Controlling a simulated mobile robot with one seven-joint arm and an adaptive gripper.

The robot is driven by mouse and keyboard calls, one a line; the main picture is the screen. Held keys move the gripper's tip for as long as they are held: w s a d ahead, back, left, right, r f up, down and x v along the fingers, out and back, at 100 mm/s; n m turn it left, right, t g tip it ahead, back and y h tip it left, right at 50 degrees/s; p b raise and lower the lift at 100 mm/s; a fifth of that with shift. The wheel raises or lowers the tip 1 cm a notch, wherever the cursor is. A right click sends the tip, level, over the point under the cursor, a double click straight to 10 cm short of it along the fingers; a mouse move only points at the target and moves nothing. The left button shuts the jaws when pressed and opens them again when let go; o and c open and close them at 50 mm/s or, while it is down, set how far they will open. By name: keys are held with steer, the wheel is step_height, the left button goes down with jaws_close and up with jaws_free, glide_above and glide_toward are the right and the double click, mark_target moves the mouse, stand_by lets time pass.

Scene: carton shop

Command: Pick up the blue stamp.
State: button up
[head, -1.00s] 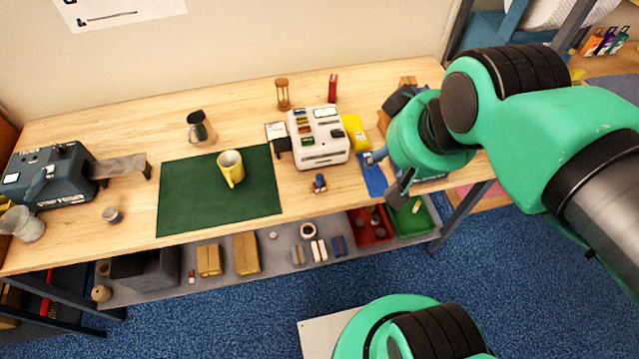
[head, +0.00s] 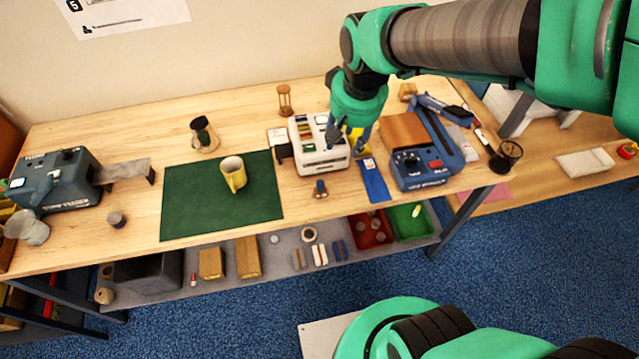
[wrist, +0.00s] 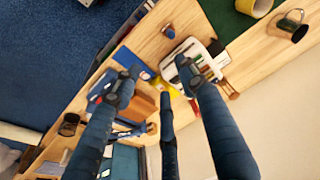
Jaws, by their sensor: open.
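A small stamp (head: 320,188), with a brown handle and some blue on it, stands on the wooden bench just in front of the white machine. In the wrist view my fingers (wrist: 158,82) are spread wide over the bench.
The white machine (head: 322,158) stands beside the stamp. A blue strip (head: 374,182) and a blue-grey device (head: 423,172) lie to the right. An hourglass (head: 285,99) stands behind.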

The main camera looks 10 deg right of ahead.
steer(key=w+a+f+g, duration=0.1)
steer(key=w+a+f, duration=0.1)
steer(key=w+f, duration=0.5)
steer(key=g+p, duration=0.2)
glide_above(320, 182)
step_height(320, 182, down, 9)
steer(key=shift+w+r, duration=0.15)
steer(key=shift+f+b, duration=0.75)
steer(key=shift+f, duration=3.55)
steer(key=shift+f+b, duration=0.45)
steer(key=shift+f, duration=2.15)
steer(key=shift+c, duration=0.3)
